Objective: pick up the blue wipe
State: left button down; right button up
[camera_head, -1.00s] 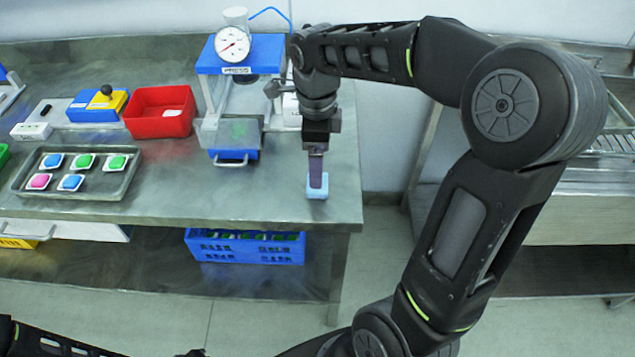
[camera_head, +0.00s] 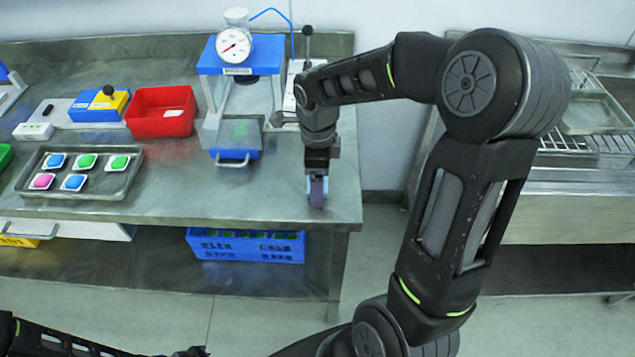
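The blue wipe (camera_head: 310,185) is a small light blue block near the right front corner of the steel table. My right gripper (camera_head: 317,190) points straight down at the wipe, and its purple finger covers the middle of it. Light blue shows on both sides of that finger. The other finger is hidden behind, so I cannot tell whether the gripper has closed on the wipe or whether the wipe is clear of the table. My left arm lies along the bottom left edge; its dark end (camera_head: 192,352) is cut off by the frame, and its finger state is unclear.
The press (camera_head: 240,55) with its round gauge stands behind and left of the wipe. A red bin (camera_head: 160,122) and a grey tray (camera_head: 100,192) with several coloured pieces are further left. A blue crate (camera_head: 246,252) sits on the lower shelf. The table left of the wipe is clear.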

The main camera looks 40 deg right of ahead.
dwell(0.5)
jog(key=c, duration=1.4)
jog(key=shift+r, duration=0.1)
notch_tip(320, 180, up, 10)
jog(key=shift+f+b, duration=0.1)
jog(key=shift+b, duration=0.35)
